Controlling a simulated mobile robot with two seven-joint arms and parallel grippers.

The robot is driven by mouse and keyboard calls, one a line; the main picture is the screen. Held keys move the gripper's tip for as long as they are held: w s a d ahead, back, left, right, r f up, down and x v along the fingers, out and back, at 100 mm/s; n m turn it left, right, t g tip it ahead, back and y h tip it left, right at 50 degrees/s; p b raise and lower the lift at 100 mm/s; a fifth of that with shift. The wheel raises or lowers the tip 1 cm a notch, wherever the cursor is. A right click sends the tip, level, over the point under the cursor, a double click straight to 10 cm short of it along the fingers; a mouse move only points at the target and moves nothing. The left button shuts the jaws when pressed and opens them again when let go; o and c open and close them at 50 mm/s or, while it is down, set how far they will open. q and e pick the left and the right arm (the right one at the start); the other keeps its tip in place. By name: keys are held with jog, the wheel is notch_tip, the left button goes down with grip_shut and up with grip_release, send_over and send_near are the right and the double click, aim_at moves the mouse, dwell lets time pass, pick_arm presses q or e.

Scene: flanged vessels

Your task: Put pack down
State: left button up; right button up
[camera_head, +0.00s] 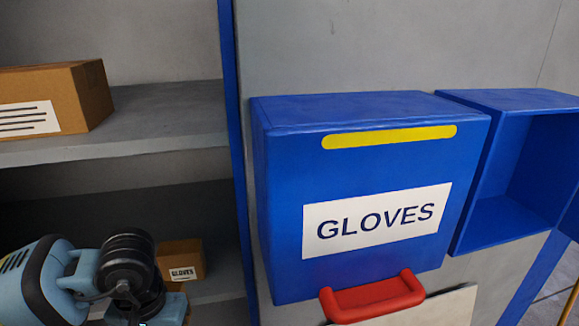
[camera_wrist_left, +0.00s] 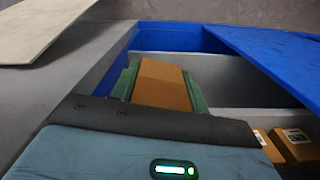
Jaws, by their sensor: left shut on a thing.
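My left gripper (camera_wrist_left: 160,75) has its green fingers shut on a brown carton pack (camera_wrist_left: 163,88) in the left wrist view. In the head view my left arm comes in at the lower left, in front of the lower shelf, and its fingers are hidden. A small brown carton labelled GLOVES (camera_head: 182,261) shows just behind my wrist there; I cannot tell whether it is the held pack. The left wrist view gives no clear sign of whether the held pack touches a surface. My right gripper is not in view.
A larger carton (camera_head: 55,98) sits on the upper shelf (camera_head: 165,115). Small cartons (camera_wrist_left: 298,143) lie at the wrist view's lower right. A blue post (camera_head: 236,150) bounds the shelves.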

pick_arm(q)
jog(key=shift+d, duration=0.1)
jog(key=shift+f, duration=0.1)
jog(key=shift+s+f, duration=0.1)
jog(key=shift+f, duration=0.3)
jog(key=s+f, duration=0.4)
jog(key=f, duration=1)
